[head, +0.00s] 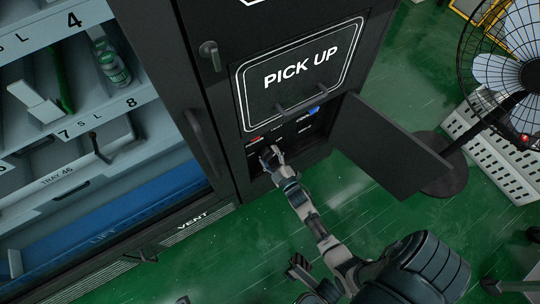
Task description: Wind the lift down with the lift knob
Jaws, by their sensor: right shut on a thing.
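The black vending machine's control panel (308,137) is in an open recess below the PICK UP hatch (299,76). It has small knobs or switches, with a red mark and a blue piece among them. My right gripper (271,157) reaches into the left part of this recess and is shut on a small control, apparently the lift knob. The gripper hides most of that control, so its turn angle cannot be told. The blue lift platform (120,222), marked LIFT, lies low inside the cabinet at the left, below the shelves.
An open black door (381,146) stands out to the right of the recess, close to my right arm. A fan (512,70) stands farther right beside a white perforated panel (492,150). Shelves (75,115) hold bottles at the left. The green floor in front is mostly clear.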

